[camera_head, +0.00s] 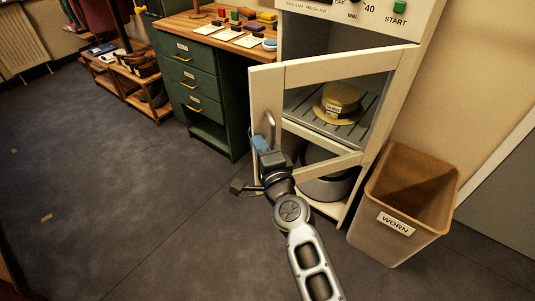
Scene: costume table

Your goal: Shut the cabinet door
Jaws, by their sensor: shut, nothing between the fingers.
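The cabinet door (262,86) is a cream frame around a large opening. It stands open, swung out to the left from the cream cabinet (410,62). A grey handle (270,128) is on its left side. My gripper (260,142) is shut at the left part of the door, close to the handle. I cannot tell whether it touches the door. Through the frame, a yellow hat (340,100) with a label sits on a wire rack, and a grey round pot (327,186) stands below it.
A brown bin (408,200) marked WORN stands right of the cabinet, near the door's lower right. A green drawer desk (190,82) with small items on top is behind to the left.

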